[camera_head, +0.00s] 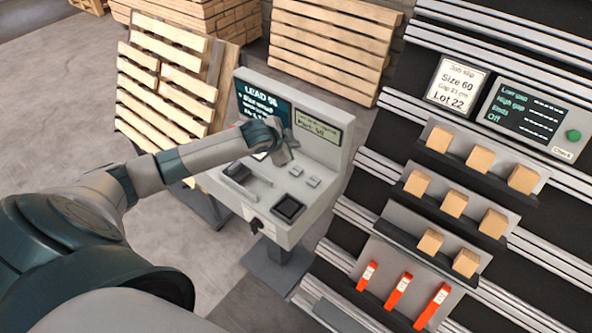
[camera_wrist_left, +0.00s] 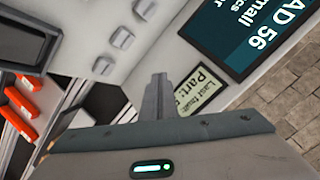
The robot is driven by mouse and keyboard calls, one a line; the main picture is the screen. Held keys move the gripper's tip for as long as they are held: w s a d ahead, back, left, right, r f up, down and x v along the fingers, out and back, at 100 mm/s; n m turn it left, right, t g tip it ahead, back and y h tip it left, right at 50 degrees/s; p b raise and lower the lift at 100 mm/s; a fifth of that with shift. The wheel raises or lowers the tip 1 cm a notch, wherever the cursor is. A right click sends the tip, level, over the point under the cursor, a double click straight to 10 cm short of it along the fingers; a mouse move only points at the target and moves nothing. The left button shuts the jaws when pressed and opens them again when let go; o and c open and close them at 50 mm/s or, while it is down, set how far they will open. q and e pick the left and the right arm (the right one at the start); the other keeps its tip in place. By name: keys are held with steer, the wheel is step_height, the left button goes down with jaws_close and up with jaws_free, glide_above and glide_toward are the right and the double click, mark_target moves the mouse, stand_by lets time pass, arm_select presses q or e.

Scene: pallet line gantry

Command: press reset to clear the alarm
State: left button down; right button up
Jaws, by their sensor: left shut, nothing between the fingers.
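The grey control console (camera_head: 250,195) stands mid-view, with a dark screen (camera_head: 255,100) on its upright back and a pale fault display (camera_head: 317,128) beside it. Small grey square buttons (camera_head: 305,177) sit on its sloped deck; no reset label is readable. In the left wrist view, several such buttons (camera_wrist_left: 122,38) lie up and left of the fingers, and the fault display (camera_wrist_left: 200,92) is to their right. My left gripper (camera_head: 287,152) is shut and empty in front of the console back, over the deck's rear; it also shows in the wrist view (camera_wrist_left: 157,82). It hides part of both displays.
A black square pad (camera_head: 288,208) is at the deck's front. A rack at right holds wooden blocks (camera_head: 453,204), red-orange pieces (camera_head: 398,290), a job slip (camera_head: 459,86) and a panel with a green button (camera_head: 573,135). Wooden pallets (camera_head: 165,85) stand behind the console.

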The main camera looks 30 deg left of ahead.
arm_select(q)
steer(key=shift+f, duration=0.1)
stand_by(0.3)
steer(key=b, duration=0.5)
glide_above(294, 172)
step_height(294, 172, down, 6)
steer(key=shift+s+f, duration=0.1)
steer(key=shift+f+b, duration=0.7)
steer(key=shift+f, duration=0.5)
steer(key=shift+f, duration=0.15)
stand_by(1.0)
steer(key=shift+f, duration=0.3)
